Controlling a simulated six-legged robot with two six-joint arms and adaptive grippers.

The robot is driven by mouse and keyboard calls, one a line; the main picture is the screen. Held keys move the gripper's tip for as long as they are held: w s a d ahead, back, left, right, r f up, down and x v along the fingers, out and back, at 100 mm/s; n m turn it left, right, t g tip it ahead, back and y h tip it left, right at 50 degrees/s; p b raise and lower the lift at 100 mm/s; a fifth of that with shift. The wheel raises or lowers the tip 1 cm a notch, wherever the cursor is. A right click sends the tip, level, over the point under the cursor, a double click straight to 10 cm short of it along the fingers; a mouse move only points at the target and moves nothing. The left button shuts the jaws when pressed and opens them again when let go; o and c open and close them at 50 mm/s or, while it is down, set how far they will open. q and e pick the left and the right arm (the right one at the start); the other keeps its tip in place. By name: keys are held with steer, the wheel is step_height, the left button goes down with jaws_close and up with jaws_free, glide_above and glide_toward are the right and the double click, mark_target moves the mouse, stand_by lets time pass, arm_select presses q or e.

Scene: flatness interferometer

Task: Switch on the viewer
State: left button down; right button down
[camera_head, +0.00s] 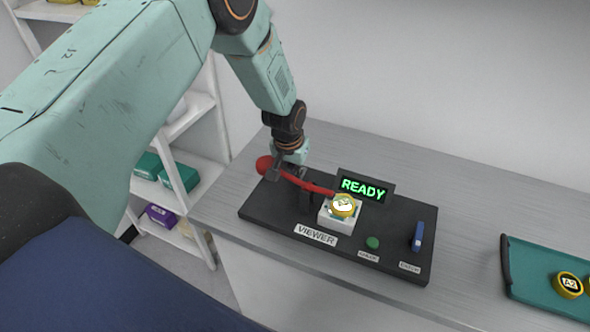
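The viewer is a black panel (270,222) on the grey bench, with a white label (316,235) reading VIEWER. Its display (364,189) shows READY in green. A green button (372,243) and an upright blue switch (418,236) sit on its right part, with small labels too blurred to read. A yellow-ringed disc (343,206) rests on a white block (338,224). A red lever (318,188) with a red ball end (264,165) stretches over the panel's left part. My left gripper (288,175) is at this lever; its fingers are small and partly hidden. My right gripper is out of view.
A teal tray (530,263) with yellow-ringed discs, one marked A2 (569,284), lies on the bench (465,205) at right. White shelves (190,115) with teal and purple boxes stand at left. The bench between panel and tray is clear.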

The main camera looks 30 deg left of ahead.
arm_select(q)
steer(key=shift+w+r, duration=0.3)
steer(key=shift+w, duration=0.5)
steer(key=shift+r, duration=0.1)
steer(key=shift+s+r+p, duration=0.1)
steer(key=shift+r+p, duration=0.2)
steer(key=shift+r, duration=0.3)
steer(key=p+v, duration=0.2)
steer(key=v, duration=0.1)
steer(key=shift+w+p, duration=0.25)
steer(key=shift+p, duration=0.05)
steer(key=s+r+b, duration=0.1)
steer(key=s+r, duration=0.4)
steer(key=r, duration=0.3)
steer(key=shift+r, duration=0.3)
steer(key=shift+w, duration=0.15)
